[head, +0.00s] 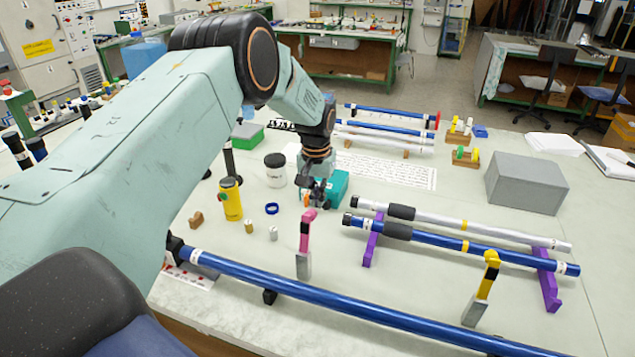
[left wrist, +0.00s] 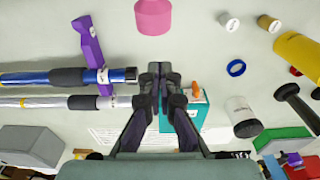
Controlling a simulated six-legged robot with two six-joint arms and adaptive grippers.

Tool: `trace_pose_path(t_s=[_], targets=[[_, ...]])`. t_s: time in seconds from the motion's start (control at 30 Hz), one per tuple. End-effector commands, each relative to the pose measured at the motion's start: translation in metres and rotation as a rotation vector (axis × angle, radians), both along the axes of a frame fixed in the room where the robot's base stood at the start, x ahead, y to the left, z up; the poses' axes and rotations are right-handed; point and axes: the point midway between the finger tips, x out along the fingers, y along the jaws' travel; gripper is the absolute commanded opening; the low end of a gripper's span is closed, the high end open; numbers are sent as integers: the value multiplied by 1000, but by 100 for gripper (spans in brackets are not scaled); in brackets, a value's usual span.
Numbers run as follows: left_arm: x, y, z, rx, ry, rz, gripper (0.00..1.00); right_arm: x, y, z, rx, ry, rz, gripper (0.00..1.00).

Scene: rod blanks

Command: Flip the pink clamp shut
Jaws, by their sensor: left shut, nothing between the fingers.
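The pink clamp (head: 305,232) stands upright on a grey base beside the long blue rod (head: 330,297). Its pink lever points up, with a knob at the top. In the left wrist view the pink knob (left wrist: 153,17) shows at the top edge, straight ahead of the fingertips and apart from them. My left gripper (head: 314,197) is just behind the clamp's top in the head view, next to the teal box (head: 338,185). In the left wrist view its fingers (left wrist: 160,70) are shut together and empty. My right gripper is not in view.
A yellow-and-black clamp (head: 486,283) stands farther right along the rod. Rods lie on purple stands (head: 370,243) to the right. A yellow can (head: 231,200), a white jar (head: 275,172), a blue ring (head: 272,208) and small pegs are to the left.

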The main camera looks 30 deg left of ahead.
Motion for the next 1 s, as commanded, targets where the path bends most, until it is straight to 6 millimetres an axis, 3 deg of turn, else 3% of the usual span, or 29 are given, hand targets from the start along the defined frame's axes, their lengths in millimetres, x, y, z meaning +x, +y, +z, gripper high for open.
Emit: trace_pose_path(t_s=[0.03,0.43,1.0], targets=[[-3,-1,7,-1,-3,-1,0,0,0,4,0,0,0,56],[-32,-7,15,-1,-2,0,0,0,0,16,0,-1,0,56],[-35,-9,15,-1,-5,0,0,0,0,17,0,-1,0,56]])
